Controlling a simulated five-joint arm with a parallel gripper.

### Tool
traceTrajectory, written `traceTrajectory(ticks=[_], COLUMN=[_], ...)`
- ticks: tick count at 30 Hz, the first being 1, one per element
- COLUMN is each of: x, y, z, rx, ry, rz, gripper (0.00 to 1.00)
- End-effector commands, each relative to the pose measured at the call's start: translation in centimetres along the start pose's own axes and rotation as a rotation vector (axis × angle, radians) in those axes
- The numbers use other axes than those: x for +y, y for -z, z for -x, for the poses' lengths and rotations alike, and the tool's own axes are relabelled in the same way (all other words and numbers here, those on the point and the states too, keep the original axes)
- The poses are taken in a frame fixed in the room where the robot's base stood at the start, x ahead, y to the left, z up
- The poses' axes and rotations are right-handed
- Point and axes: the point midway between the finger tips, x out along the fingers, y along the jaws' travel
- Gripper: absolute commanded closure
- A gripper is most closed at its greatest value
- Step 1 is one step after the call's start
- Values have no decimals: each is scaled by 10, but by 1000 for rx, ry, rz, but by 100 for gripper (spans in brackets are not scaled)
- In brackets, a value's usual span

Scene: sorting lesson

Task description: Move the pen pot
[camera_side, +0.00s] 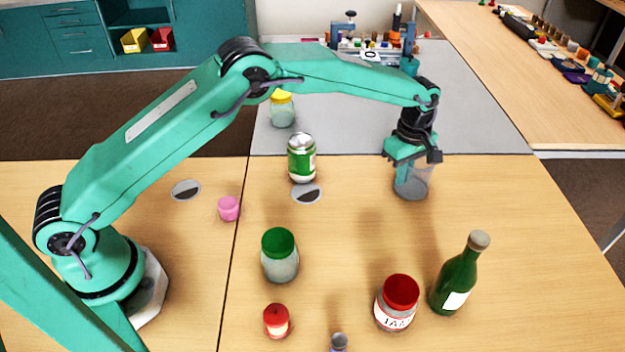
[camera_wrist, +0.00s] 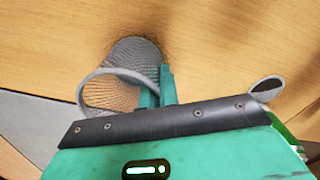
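The pen pot is a grey mesh cup (camera_side: 413,187) at the right of the table in the side view, upright near the edge of the grey mat. My gripper (camera_side: 408,168) is right above it and hides part of its rim. In the wrist view the pot (camera_wrist: 110,95) shows its round rim and mesh wall. My gripper's two fingers (camera_wrist: 159,88) are close together at the pot's right wall, with the wall seeming pinched between them. I cannot tell whether the pot's base touches the table.
A green can (camera_side: 302,160), a green-lidded jar (camera_side: 280,262), a red-lidded jam jar (camera_side: 397,305) and a green bottle (camera_side: 459,278) stand on the table. A pink cup (camera_side: 229,209) and small red-lidded jar (camera_side: 277,322) are further left. Bare wood lies right of the pot.

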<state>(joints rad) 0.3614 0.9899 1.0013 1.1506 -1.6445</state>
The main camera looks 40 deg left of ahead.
Motion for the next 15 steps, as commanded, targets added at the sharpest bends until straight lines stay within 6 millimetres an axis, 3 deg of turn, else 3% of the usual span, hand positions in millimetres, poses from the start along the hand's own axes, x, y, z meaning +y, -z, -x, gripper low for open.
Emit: traceTrajectory(ticks=[15], x=[-21], y=[-39], z=[1], rx=[0], ry=[-1], rz=[-1], gripper=[100])
